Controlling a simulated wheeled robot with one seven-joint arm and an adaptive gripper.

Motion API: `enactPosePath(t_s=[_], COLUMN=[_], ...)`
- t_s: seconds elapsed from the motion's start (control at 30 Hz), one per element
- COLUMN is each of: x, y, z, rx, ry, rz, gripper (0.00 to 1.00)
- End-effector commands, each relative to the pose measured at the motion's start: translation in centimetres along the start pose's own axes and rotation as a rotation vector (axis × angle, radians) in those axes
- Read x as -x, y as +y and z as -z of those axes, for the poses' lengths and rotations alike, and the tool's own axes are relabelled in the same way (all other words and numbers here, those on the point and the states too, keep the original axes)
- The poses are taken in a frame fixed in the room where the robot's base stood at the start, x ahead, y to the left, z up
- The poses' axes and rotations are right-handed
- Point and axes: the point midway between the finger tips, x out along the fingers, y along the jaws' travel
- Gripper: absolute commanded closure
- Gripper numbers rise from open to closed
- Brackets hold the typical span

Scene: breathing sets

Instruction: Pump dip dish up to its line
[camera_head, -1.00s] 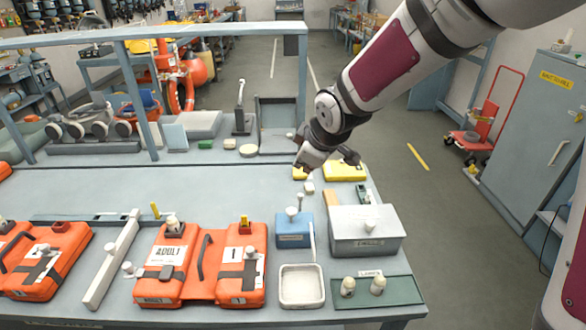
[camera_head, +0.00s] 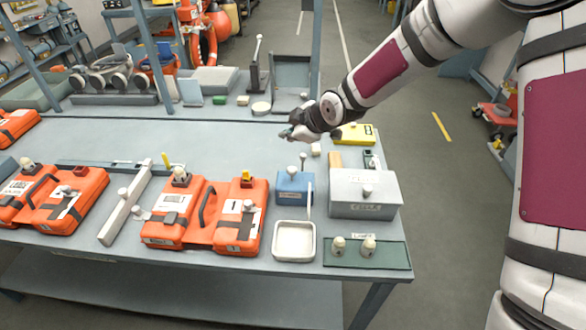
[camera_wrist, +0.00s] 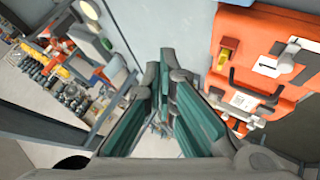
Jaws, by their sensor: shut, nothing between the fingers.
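The dip dish (camera_head: 294,241) is a white square tray on the bench near its front edge. Its inside looks pale and plain; I cannot make out a line or any liquid. Behind it stands a blue pump box (camera_head: 293,188) with a small knobbed plunger (camera_head: 303,160) on top and a thin white spout pipe (camera_head: 309,202) reaching toward the dish. My gripper (camera_head: 290,134) is above the bench, behind and slightly left of the pump, touching nothing. In the wrist view my gripper's fingers (camera_wrist: 165,88) are close together and hold nothing.
A grey lidded box (camera_head: 363,195) stands right of the pump. Two knobbed pieces (camera_head: 353,245) sit on a green mat in front of it. Orange cases (camera_head: 207,212) lie to the left, also in the wrist view (camera_wrist: 262,65). A yellow case (camera_head: 353,133) lies behind. A frame post rises behind my gripper.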

Motion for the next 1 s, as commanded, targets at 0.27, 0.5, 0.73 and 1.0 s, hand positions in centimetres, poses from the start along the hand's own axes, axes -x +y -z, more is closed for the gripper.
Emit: enactPosePath(t_s=[0.27, 0.5, 0.73, 1.0], x=[-1.3, -3.5, -5.3, -6.1], y=[-0.8, -2.5, -3.8, -4.5], z=[-0.9, -2.5, -3.8, -4.5], rx=[-0.002, -0.001, -0.001, -0.001], ry=[-0.001, -0.001, -0.001, -0.001], rz=[0.002, 0.004, 0.002, 0.001], gripper=[1.00, 1.00, 1.00, 1.00])
